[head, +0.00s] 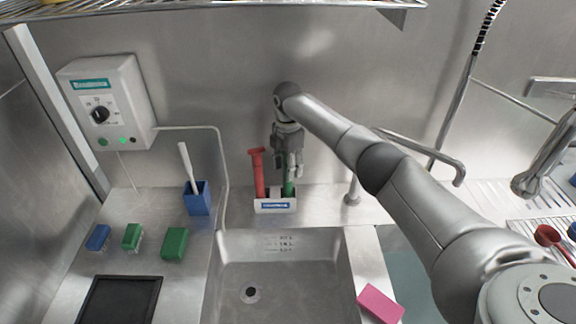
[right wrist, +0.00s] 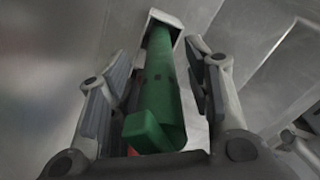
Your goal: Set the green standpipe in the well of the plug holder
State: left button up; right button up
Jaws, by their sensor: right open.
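The green standpipe (head: 289,184) stands upright in the right part of the small white plug holder (head: 275,206), behind the sink. Its lower end is hidden by the holder's front wall. My right gripper (head: 288,170) is around the upper part of the standpipe, pointing down. In the right wrist view the standpipe (right wrist: 164,85) runs between the two open fingers, with gaps beside it, and its bent green top is close to the palm. The far end reaches into the white holder (right wrist: 165,20). My left gripper is not in view.
A red standpipe (head: 259,175) stands in the holder just left of the green one. The sink basin (head: 285,275) is in front. A blue cup with a brush (head: 197,198) stands left, a pink sponge (head: 380,303) right. A tap post (head: 352,190) rises right of the holder.

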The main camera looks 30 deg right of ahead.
notch_tip(320, 180, up, 12)
jog(key=b, duration=0.3)
jog(key=shift+f+b, duration=0.25)
jog(key=shift+b, duration=0.15)
jog(key=shift+r, duration=0.45)
jog(key=shift+f, duration=0.15)
